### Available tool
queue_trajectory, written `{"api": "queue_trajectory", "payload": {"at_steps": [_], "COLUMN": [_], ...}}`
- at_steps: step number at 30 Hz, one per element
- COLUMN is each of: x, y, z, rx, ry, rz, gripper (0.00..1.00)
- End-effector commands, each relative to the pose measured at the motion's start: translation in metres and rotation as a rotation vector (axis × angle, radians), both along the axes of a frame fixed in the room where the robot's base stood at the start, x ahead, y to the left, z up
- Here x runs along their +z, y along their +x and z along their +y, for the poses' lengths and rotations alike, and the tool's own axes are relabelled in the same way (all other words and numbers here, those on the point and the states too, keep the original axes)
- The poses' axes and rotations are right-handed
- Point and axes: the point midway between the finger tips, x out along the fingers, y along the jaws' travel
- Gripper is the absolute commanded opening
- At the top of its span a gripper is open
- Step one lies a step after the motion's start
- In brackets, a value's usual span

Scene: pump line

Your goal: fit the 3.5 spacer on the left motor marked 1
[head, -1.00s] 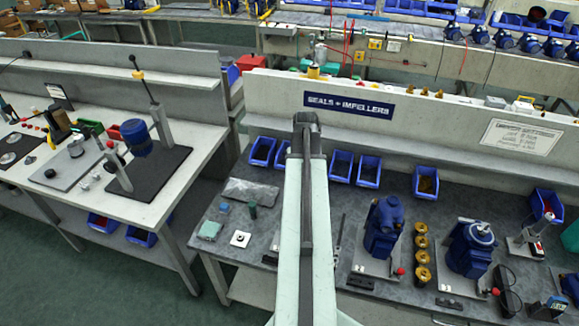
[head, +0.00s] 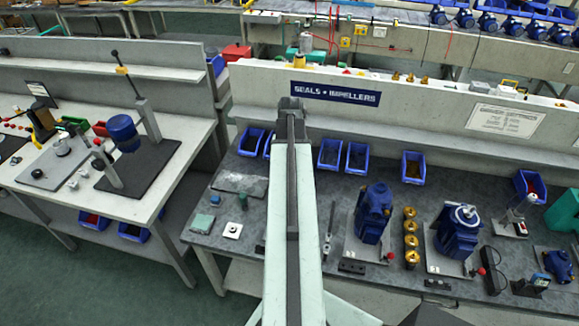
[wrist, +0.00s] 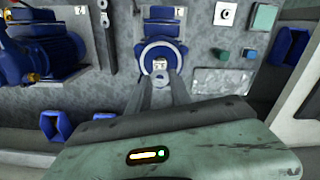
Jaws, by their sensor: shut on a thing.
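In the wrist view, a blue motor (wrist: 160,28) with a round pale-rimmed front stands ahead of me, beside a small plate that seems to read 1 (wrist: 180,13). My gripper (wrist: 160,78) reaches to this motor's front, its two grey fingers closed on a small pale piece (wrist: 160,64) with a tiny mark, which I take to be the spacer. The mark is too small to read. I cannot tell whether the piece touches the motor or sits around its shaft. In the head view, my arm hides this motor, the fingertips and the piece.
In the wrist view, a larger blue motor (wrist: 45,55) is close on the left and a dark bar (wrist: 106,35) lies between. A white square tile (wrist: 225,14) and green block (wrist: 249,54) lie right. Blue bins (head: 330,153) line the bench back; brass parts (head: 410,240) stand right.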

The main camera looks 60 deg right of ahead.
Motion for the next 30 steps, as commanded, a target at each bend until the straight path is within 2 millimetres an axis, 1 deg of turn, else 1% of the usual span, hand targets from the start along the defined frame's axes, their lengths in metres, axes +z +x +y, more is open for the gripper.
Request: {"api": "queue_trajectory", "payload": {"at_steps": [1,3,12,15,30], "x": [-0.009,-0.017,-0.046,-0.052,-0.053], "y": [0.0,0.0,0.0,-0.001,-0.001], "z": [0.0,0.0,0.0,0.0,-0.001], "rx": [0.0,0.0,-0.001,-0.001,-0.002], "ry": [0.0,0.0,0.0,0.0,0.0], "rz": [0.0,0.0,0.0,0.0,0.0], "gripper": [0.0,0.0,0.0,0.0,0.0]}}
